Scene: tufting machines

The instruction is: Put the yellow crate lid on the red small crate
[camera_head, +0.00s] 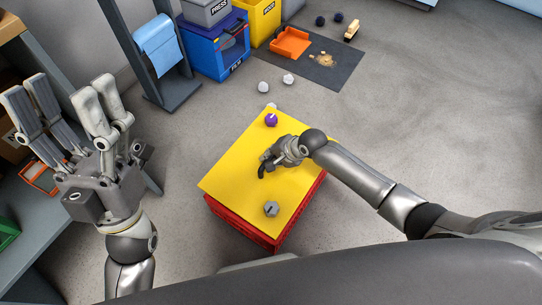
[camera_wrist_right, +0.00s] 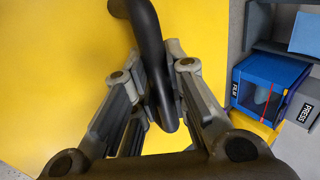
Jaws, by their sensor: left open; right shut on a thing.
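The yellow crate lid (camera_head: 235,180) lies over the top of the red small crate (camera_head: 240,226), whose red sides show below the lid's front and right edges. I cannot tell whether a thin gap remains between them. My right gripper (camera_head: 268,163) is over the middle of the lid, shut on its black handle (camera_wrist_right: 148,40). In the right wrist view the handle runs between the fingers, with the yellow surface behind it. A purple knob-like piece (camera_head: 271,120) and a grey hexagonal piece (camera_head: 271,209) are on the lid. My left gripper (camera_head: 62,95) is open and empty at the left.
A grey bench (camera_head: 40,240) stands at the left, below my left gripper. Whitish balls (camera_head: 263,87) lie on the floor. The right floor is clear.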

